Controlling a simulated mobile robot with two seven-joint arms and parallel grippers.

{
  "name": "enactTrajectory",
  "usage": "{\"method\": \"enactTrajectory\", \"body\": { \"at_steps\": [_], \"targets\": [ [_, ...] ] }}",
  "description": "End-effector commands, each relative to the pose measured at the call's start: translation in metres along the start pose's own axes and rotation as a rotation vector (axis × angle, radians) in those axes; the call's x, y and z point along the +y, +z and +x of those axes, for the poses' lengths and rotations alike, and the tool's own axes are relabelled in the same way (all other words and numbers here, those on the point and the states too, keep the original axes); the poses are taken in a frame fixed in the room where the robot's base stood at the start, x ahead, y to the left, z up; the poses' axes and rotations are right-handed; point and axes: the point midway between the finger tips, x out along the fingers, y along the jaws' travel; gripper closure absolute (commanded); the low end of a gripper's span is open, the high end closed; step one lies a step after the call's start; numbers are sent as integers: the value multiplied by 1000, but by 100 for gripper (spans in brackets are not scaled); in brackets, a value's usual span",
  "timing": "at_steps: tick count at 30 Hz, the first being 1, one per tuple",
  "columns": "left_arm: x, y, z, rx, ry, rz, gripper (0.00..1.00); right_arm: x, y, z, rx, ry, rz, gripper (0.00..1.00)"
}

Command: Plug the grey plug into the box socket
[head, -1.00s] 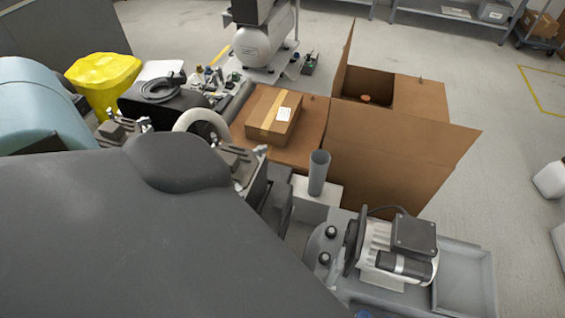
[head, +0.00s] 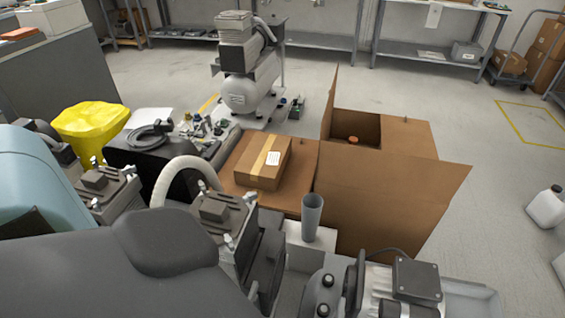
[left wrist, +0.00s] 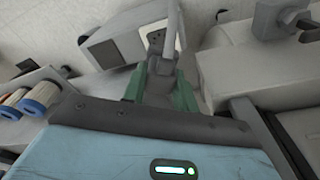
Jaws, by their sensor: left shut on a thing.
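In the left wrist view my left gripper (left wrist: 160,94) has its green fingers shut on the grey plug (left wrist: 160,70). The plug's grey cable (left wrist: 173,30) runs up from it. Just behind the plug is a grey box (left wrist: 125,30) with a pale socket plate (left wrist: 153,39) on its face. The plug overlaps the lower edge of this plate; I cannot tell whether they touch. The plug's front end is hidden. My left gripper, the plug and the socket do not show clearly in the head view. My right gripper is in neither view.
In the head view an open cardboard box (head: 385,180) stands right of a closed carton (head: 263,163). A grey upright tube (head: 312,217) and a motor (head: 405,285) are in front. A yellow bin (head: 90,128) is at left. Open floor lies at right.

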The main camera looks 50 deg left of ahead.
Motion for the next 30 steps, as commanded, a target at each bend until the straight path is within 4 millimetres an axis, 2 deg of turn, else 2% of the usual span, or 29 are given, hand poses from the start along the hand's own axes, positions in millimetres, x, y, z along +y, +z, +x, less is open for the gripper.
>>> {"method": "enactTrajectory", "body": {
  "at_steps": [1,9,15,30],
  "targets": [
    [0,2,8,-3,0,0,99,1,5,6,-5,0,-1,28],
    [0,4,31,-2,0,1,99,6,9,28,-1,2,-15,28],
    [0,6,44,-1,0,0,99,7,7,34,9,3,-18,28],
    [0,5,48,1,0,0,99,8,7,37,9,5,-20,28]
  ]
}}
